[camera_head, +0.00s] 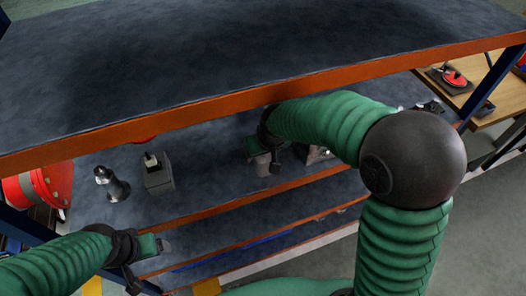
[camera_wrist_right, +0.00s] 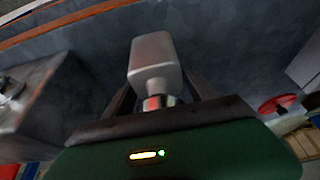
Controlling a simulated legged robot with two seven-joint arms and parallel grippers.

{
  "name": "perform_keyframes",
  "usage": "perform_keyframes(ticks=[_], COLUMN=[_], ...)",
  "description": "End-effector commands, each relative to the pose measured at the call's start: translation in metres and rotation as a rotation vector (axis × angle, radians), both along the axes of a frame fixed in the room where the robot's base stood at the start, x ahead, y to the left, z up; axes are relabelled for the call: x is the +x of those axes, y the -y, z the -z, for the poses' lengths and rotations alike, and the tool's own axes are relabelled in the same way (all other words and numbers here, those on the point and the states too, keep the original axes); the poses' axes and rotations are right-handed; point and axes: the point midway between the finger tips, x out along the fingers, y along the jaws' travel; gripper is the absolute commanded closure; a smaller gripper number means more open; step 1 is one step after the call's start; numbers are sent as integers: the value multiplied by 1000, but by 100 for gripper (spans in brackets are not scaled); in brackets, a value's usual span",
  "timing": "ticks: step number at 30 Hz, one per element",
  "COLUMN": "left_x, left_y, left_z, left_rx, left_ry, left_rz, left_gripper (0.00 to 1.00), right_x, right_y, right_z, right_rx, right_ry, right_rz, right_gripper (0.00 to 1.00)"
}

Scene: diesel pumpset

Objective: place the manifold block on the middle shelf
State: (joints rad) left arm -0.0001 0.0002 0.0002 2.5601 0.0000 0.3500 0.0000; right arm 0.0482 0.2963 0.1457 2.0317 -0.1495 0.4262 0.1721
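A grey block-shaped part with a round neck and a red band (camera_wrist_right: 155,62) lies between the two dark fingers of my right gripper (camera_wrist_right: 160,88). I cannot tell whether the fingers press on it, or for certain that it is the manifold block. In the head view my right gripper (camera_head: 268,152) is over the middle shelf (camera_head: 215,160), with the grey part (camera_head: 262,166) just below it. Part of that area is hidden behind my right arm. My left gripper (camera_head: 150,256) is at the lower left, in front of the shelves, and its finger gap is unclear.
A grey block with a fitting on top (camera_head: 159,180) and a dark bottle-like part (camera_head: 112,186) stand left on the middle shelf. The top shelf (camera_head: 210,50) with its orange edge overhangs it. Free shelf surface lies between the grey block and my right gripper.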

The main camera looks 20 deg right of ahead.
Motion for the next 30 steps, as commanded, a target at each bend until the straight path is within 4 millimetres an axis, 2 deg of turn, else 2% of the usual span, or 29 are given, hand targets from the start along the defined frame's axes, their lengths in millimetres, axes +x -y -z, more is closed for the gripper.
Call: perform_keyframes(ticks=[11, 14, 17, 24, 30], left_x=[0, 0, 0, 0, 0], left_y=[0, 0, 0, 0, 0], left_z=[-2, -3, -6, 1, 1], left_rx=[0, 0, 0, 0, 0], left_ry=[0, 0, 0, 0, 0], left_rz=[0, 0, 0, 0, 0], left_gripper=[21, 21, 21, 21, 21], right_x=[0, -3, -11, -82, -121], right_y=[0, 0, 1, 3, 4], right_z=[-2, -12, -33, -31, -31], right_rx=[1, 0, -1, -1, 0], right_ry=[0, 3, 6, 3, 1], right_rz=[0, 1, 0, 0, 0], right_gripper=[24, 24, 24, 24, 24])
